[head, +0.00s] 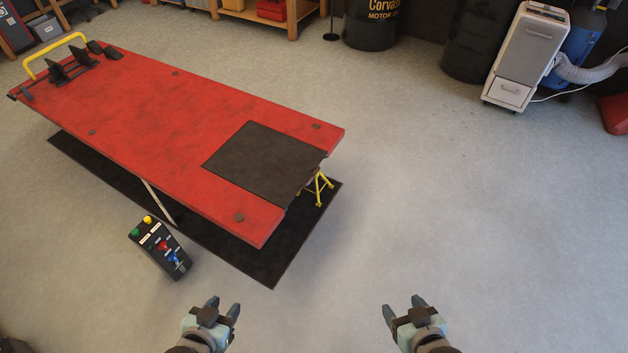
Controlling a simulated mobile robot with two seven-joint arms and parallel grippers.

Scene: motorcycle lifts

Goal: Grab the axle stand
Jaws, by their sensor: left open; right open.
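A yellow axle stand (318,189) stands on the black mat at the right end of the red motorcycle lift (150,120). Its top is partly hidden by the lift's end; its yellow legs show. My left gripper (225,307) is open and empty at the bottom of the view, below and left of the stand. My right gripper (404,310) is open and empty at the bottom, below and right of the stand. Both grippers are well apart from the stand.
The black mat (268,270) lies under the lift. A control box (160,248) with coloured buttons stands at the lift's near side. A white cabinet (524,55) and dark drums (372,25) stand at the back. The floor right of the lift is clear.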

